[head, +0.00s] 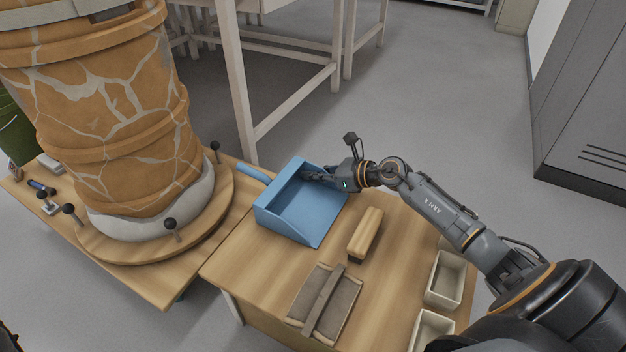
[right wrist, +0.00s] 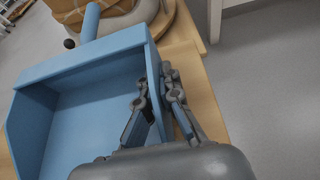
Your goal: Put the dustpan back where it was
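The blue dustpan (head: 308,205) is at the back left of the near wooden table, its handle pointing to the back left toward the jar's stand. My right gripper (head: 318,175) is at the dustpan's back right side wall. In the right wrist view, my right gripper (right wrist: 158,105) has one finger inside the pan and one outside, closed on the side wall of the dustpan (right wrist: 85,110). I cannot tell whether the pan rests on the table or is slightly raised. My left gripper is not in view.
A wooden block or brush (head: 365,233), a grey-brown cloth-like roll (head: 325,300) and white bins (head: 446,278) share the table (head: 250,270). A large cracked orange jar (head: 120,130) stands on a round board at left, with black-knobbed posts (head: 171,224) around it.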

